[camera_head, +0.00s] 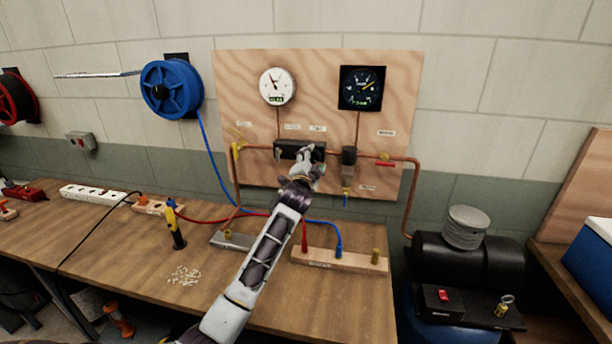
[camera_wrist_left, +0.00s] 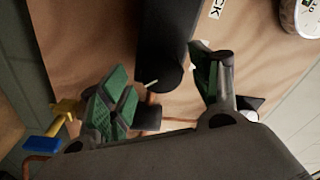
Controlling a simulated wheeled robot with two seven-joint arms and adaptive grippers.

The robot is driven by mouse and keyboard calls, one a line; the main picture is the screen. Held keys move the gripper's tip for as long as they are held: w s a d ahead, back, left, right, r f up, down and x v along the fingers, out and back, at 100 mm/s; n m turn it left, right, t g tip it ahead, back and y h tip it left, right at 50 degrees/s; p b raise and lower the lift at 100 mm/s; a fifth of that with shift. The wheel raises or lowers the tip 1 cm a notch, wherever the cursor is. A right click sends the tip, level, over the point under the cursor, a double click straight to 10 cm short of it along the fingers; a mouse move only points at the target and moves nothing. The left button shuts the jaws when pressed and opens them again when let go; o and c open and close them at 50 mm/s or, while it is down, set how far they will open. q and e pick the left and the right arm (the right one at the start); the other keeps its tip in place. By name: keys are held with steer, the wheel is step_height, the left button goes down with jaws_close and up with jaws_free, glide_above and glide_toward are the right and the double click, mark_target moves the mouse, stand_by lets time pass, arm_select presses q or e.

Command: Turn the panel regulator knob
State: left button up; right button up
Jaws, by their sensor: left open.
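The plywood panel (camera_head: 235,85) stands upright against the wall behind the bench, with a black regulator body (camera_head: 286,150) on its copper pipe. My left gripper (camera_head: 307,153) is in front of this body and hides part of it, so the knob is not clear in the head view. In the left wrist view a dark round knob (camera_wrist_left: 167,76) with a thin pale mark lies between the two green-padded fingers of my left gripper (camera_wrist_left: 165,72). The fingers are spread apart around it. I cannot tell whether either pad touches it. My right gripper is not in view.
A white gauge (camera_head: 277,86) and a black gauge (camera_head: 361,88) sit above the pipe. A red-handled valve (camera_head: 385,160) is to the right. A wooden hose block (camera_head: 340,260) and a yellow-black tool (camera_head: 175,228) are on the bench. A black compressor (camera_head: 470,260) stands at right.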

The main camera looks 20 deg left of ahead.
arm_select(q)
steer(key=v, duration=1.1)
stand_by(0.3)
steer(key=shift+s, duration=0.1)
stand_by(0.5)
